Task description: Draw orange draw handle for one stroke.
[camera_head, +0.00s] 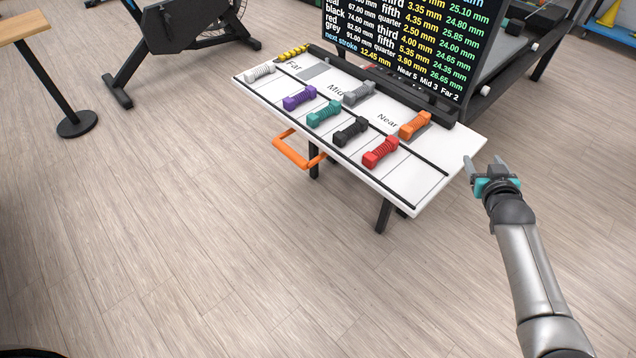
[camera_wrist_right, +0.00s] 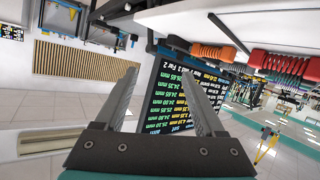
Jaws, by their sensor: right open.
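The orange draw handle (camera_head: 298,151) is a U-shaped bar on the front left edge of a white board (camera_head: 405,179), in the head view. My right gripper (camera_head: 484,163) is beyond the board's right end, well to the right of the handle and apart from it. It is open and empty; the right wrist view also shows its two spread fingers (camera_wrist_right: 170,70) with nothing between them. I cannot make out the draw handle for certain in the right wrist view. My left gripper is not in view.
Dumbbell-like pieces lie on the board, including white, purple, teal, black, red (camera_head: 381,151) and orange (camera_head: 414,125) ones. A dark text screen (camera_head: 400,40) stands behind. A post (camera_head: 76,122) and gym machine (camera_head: 185,40) are left. Floor before the board is clear.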

